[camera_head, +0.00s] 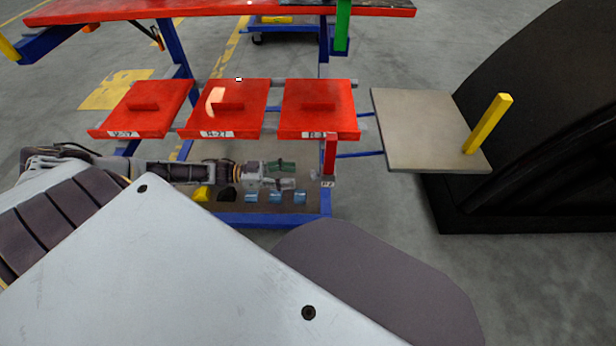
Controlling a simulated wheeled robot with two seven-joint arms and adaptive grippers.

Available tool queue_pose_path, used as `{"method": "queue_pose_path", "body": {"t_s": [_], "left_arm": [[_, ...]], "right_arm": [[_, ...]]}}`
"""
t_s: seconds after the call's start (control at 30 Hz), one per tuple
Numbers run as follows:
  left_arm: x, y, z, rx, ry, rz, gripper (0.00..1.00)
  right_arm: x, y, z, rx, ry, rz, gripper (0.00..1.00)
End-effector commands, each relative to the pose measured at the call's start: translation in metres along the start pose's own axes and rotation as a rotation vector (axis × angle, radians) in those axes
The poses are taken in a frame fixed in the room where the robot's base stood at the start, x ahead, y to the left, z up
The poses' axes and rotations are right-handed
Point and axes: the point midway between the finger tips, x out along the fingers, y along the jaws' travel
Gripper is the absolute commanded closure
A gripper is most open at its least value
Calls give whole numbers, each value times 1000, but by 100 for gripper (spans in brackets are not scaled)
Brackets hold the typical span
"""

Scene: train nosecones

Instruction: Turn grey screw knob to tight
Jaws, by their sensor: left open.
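My left arm comes in from the left, low in front of the red trays. My left gripper (289,174) is at its end, open, with its fingers pointing right. A short red post (330,154) stands just right of the fingertips. A small grey piece (326,181) with a pale label sits at its foot, a little apart from the fingers. I cannot tell whether this piece is the grey screw knob; it is too small to make out. No other knob shows clearly. My right gripper is not in view.
Three red trays with raised handles, such as the middle one (245,91), stand above and behind the gripper. A lower brown shelf (268,209) holds small blue and yellow pieces. A grey plate (415,120) with a yellow post (488,124) juts right, beside a large black body (545,120).

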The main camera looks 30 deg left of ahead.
Motion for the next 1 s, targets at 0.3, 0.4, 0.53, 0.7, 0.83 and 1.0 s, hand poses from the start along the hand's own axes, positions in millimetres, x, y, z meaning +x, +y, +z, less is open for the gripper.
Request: {"method": "queue_pose_path", "body": {"t_s": [0.3, 0.4, 0.53, 0.7, 0.83, 1.0], "left_arm": [[42, 0, 1, 1, 2, 1, 50], [52, 0, 1, 0, 2, 0, 50], [61, 0, 0, 0, 2, 1, 50], [66, 0, 0, 0, 0, 0, 50], [67, 0, 0, 0, -1, 0, 50], [66, 0, 0, 0, 0, 0, 54]], "right_arm": [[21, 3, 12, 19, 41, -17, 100], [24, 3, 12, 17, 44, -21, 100], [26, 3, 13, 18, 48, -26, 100], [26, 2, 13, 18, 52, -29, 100], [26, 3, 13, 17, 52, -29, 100], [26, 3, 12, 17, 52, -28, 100]]}}
